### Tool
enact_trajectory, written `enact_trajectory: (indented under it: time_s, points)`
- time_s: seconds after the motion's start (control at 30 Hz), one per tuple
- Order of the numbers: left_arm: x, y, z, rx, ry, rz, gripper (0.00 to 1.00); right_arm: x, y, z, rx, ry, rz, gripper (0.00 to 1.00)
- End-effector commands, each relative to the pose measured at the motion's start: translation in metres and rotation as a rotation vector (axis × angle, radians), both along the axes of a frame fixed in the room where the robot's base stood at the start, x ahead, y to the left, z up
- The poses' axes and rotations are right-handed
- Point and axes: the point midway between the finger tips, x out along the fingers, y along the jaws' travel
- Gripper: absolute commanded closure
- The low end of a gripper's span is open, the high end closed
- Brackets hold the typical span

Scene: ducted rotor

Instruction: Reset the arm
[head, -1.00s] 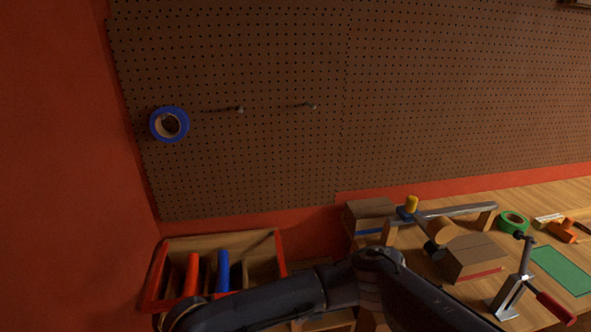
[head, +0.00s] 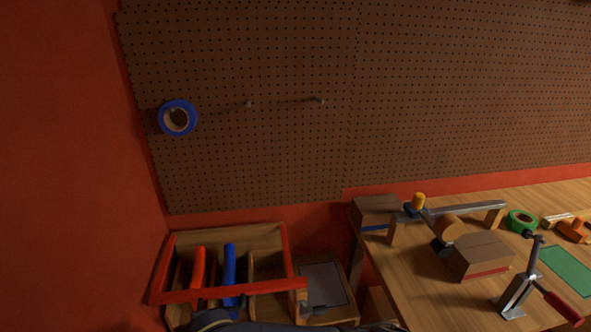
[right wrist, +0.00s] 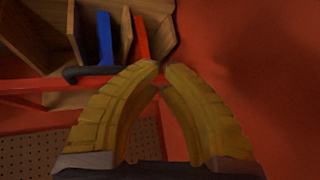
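My right gripper (right wrist: 162,67) shows in the right wrist view, with two curved yellow fingers. Their tips nearly meet, and I see nothing held between them. Behind the fingers is a red-edged wooden bin, which also shows in the head view (head: 228,296). A dark arm link of mine (head: 215,319) shows only along the bottom edge of the head view. The right gripper is outside the head view. My left gripper is in neither view.
The bin holds a red handle (head: 198,266) and a blue handle (head: 229,264). The workbench (head: 410,284) carries a clamp (head: 520,292), wooden blocks (head: 481,254) and green tape (head: 521,221). Blue tape (head: 162,117) hangs on the pegboard (head: 260,60). A red wall (head: 70,160) stands at left.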

Motion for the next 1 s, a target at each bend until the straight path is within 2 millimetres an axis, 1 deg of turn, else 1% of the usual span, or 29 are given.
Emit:
enact_trajectory:
  time_s: [0.03,0.17,0.27,0.37,0.47,0.67,0.77,0.97,1.0]
  points:
    - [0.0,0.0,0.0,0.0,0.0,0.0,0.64,-0.003,-0.002,0.001,0.021,0.004,0.008,1.0]
    - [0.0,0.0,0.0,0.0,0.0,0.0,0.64,-0.003,-0.011,0.007,0.061,-0.015,0.026,1.0]
    - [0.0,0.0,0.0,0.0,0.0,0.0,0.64,0.001,-0.023,0.01,0.081,-0.038,0.029,1.0]
    - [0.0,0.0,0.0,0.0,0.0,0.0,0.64,0.005,-0.04,0.009,0.091,-0.064,0.024,1.0]
    - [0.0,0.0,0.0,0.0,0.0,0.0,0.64,0.01,-0.06,0.007,0.089,-0.09,0.012,1.0]
    - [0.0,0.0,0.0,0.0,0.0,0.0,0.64,0.018,-0.114,-0.007,0.047,-0.148,-0.026,1.0]
    - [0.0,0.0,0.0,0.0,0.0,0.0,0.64,0.02,-0.147,-0.017,0.005,-0.175,-0.05,1.0]
    - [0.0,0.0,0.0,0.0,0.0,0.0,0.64,0.014,-0.222,-0.042,-0.121,-0.216,-0.093,1.0]
    - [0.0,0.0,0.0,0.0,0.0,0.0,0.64,0.011,-0.238,-0.047,-0.151,-0.223,-0.1,1.0]
